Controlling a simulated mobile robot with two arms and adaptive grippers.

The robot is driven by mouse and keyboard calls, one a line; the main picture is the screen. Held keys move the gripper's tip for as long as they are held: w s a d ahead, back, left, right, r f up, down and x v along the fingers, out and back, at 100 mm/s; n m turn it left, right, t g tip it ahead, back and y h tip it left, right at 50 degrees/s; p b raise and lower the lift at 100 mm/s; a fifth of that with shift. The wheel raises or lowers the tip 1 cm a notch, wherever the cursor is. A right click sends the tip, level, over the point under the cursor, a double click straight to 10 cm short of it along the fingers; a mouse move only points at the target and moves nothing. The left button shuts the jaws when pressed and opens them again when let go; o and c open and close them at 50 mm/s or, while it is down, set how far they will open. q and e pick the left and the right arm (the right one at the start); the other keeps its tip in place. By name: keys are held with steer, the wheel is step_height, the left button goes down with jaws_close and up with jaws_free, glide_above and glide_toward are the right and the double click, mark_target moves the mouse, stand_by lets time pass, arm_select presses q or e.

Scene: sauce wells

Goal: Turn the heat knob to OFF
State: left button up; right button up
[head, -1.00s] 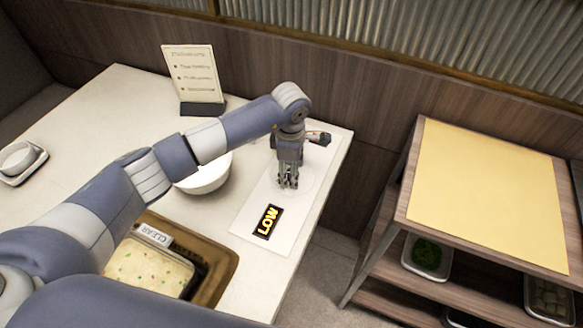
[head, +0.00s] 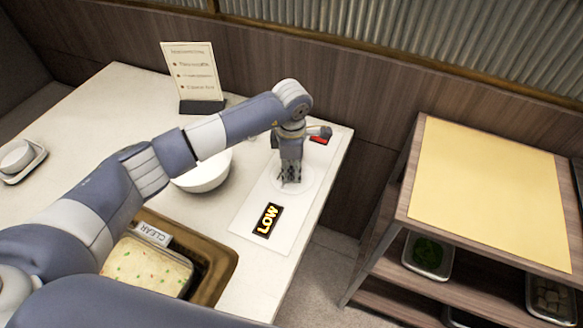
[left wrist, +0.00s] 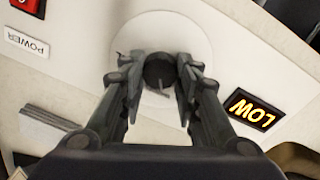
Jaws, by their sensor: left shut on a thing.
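The heat knob (left wrist: 159,72) is a small dark round knob with a pale pointer line, on a pale round dial in the left wrist view. My left gripper (left wrist: 160,80) reaches down over it with its fingers on both sides of it, shut on it. In the head view my left gripper (head: 290,176) hides the knob. The white control panel (head: 303,215) lies on the table. Its black display (head: 267,220) reads LOW in yellow, and the display shows again in the left wrist view (left wrist: 253,110). My right gripper is not in view.
A red switch (head: 319,140) is at the panel's far end, beside a POWER label (left wrist: 27,43). A white bowl (head: 204,178) stands left of the panel. A wooden shelf cart (head: 488,190) stands right.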

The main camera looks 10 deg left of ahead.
arm_select(q)
steer(key=n+b, duration=0.1)
steer(key=n, duration=0.3)
steer(key=shift+f+b, duration=0.1)
steer(key=shift+b, duration=0.2)
steer(key=shift+d+n+b, duration=0.1)
steer(key=shift+n+b, duration=0.4)
steer(key=shift+n, duration=1.6)
steer(key=o, duration=1.1)
steer(key=shift+c, duration=0.2)
step_height(320, 180, up, 12)
steer(key=shift+s+d, duration=0.25)
steer(key=shift+d, duration=0.05)
